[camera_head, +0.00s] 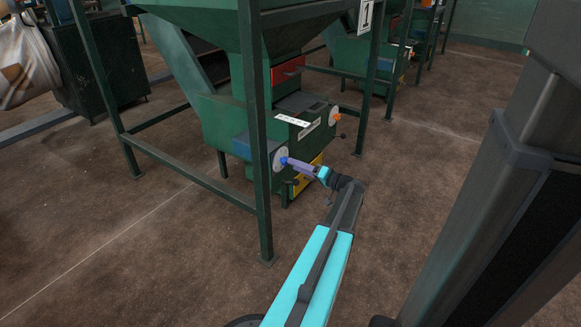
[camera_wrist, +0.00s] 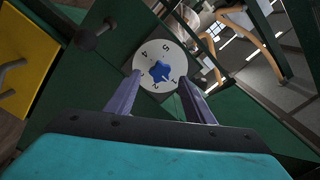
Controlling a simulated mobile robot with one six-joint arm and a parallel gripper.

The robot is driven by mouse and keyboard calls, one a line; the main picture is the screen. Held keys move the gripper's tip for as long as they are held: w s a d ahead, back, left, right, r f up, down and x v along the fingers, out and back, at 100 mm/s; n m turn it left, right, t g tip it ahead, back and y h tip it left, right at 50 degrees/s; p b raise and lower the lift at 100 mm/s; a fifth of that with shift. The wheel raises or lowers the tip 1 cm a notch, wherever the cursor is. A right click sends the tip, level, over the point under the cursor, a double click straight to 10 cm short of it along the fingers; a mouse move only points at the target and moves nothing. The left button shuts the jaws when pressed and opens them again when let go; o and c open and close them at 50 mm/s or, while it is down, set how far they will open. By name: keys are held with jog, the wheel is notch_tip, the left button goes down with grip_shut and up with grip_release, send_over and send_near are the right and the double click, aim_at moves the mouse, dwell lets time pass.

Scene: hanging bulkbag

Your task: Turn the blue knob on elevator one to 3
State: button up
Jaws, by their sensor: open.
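The blue knob (camera_wrist: 161,71) sits at the centre of a round white dial (camera_wrist: 148,55) with numbers around its rim. In the wrist view the dial appears rotated, and which number the knob points at is hard to tell. In the head view the blue knob (camera_head: 284,161) and its dial (camera_head: 277,160) are on the left side of the green machine marked 1 (camera_head: 366,14). My gripper (camera_head: 292,163) reaches to the knob from the right. In the wrist view my gripper (camera_wrist: 160,92) is open, its two purple fingers on either side below the knob, not closed on it.
An orange knob on another white dial (camera_head: 333,115) is on the same machine. A green frame post (camera_head: 257,130) stands just left of the dial. A yellow panel (camera_wrist: 22,57) and a dark round-headed lever (camera_wrist: 88,38) show in the wrist view. The floor in front is clear.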

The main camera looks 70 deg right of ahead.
aim_at(285, 161)
jog(key=shift+b+x, duration=0.55)
jog(key=shift+x, duration=1.4)
jog(key=c, duration=1)
jog(key=shift+c, duration=0.2)
